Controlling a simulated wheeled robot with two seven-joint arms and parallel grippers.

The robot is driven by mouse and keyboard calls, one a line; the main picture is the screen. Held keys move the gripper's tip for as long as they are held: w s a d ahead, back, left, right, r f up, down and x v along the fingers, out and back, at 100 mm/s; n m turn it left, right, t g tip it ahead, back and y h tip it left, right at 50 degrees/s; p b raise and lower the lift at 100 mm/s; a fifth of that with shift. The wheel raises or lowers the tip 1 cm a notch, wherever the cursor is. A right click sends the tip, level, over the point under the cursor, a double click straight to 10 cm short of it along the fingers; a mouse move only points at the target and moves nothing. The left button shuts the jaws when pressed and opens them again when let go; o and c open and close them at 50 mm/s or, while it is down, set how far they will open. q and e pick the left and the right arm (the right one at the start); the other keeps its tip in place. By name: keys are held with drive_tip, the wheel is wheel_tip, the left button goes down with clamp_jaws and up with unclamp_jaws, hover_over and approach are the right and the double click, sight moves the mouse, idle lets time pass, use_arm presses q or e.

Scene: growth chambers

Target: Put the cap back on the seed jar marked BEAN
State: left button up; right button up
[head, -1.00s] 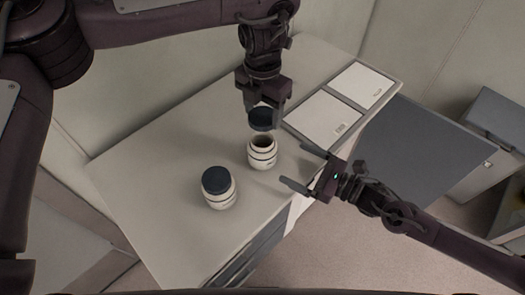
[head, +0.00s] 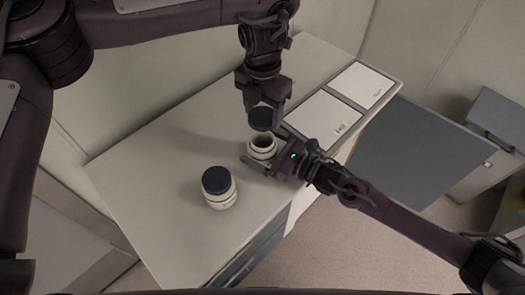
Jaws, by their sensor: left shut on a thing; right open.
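An open cream jar (head: 262,146) with dark bands stands upright on the counter, its mouth showing; its marking is not readable here. My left gripper (head: 263,108) is shut on a dark cap (head: 262,120) and holds it just above and behind the jar's mouth. My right gripper (head: 261,166) is open at the jar, with one finger on its near left side; the other finger is hidden, and I cannot tell whether they touch the jar. A second cream jar (head: 220,197) with a dark cap on stands nearer, to the left.
Two pale flat panels (head: 322,118) in a dark frame lie on the counter at the right. The counter (head: 150,185) is clear to the left. A grey surface (head: 415,150) lies beyond its right edge.

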drive_tip(key=shift+c, duration=0.3)
use_arm(q)
drive_tip(key=shift+c, duration=0.2)
use_arm(e)
drive_tip(key=c, duration=1.4)
use_arm(q)
hover_over(263, 134)
drive_tip(key=s, duration=0.3)
drive_tip(key=shift+w+f, duration=0.2)
drive_tip(key=shift+f, duration=2.3)
drive_tip(key=shift+f, duration=0.1)
drive_tip(key=shift+f, duration=0.75)
drive_tip(key=shift+f, duration=0.6)
